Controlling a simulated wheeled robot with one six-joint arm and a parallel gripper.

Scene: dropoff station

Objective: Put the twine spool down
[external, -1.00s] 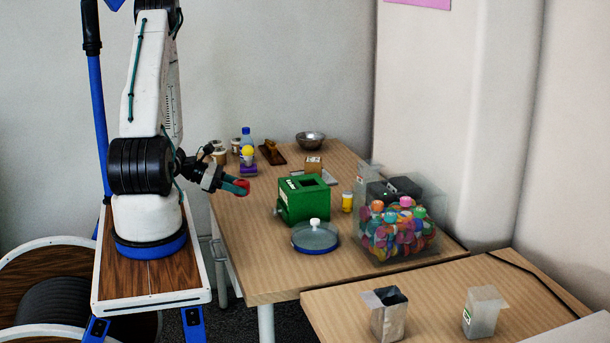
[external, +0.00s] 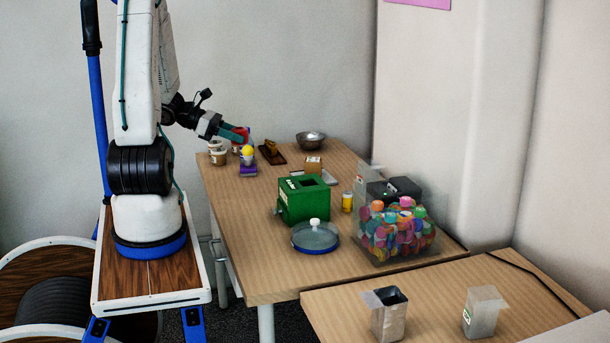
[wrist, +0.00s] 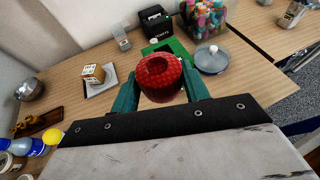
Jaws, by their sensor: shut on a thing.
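The red twine spool (wrist: 160,78) with a hole in its top is held between the two green fingers of my gripper (wrist: 158,88) in the wrist view. In the external view, my gripper (external: 239,134) is over the back left part of the wooden table (external: 240,235), and only a bit of red shows at its fingers. The spool appears raised above the table. The fingers hide part of its sides.
A green box (external: 303,205), a lidded dish (external: 315,238) and a clear tub of colourful pieces (external: 400,240) stand farther right. The table's front left is bare.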

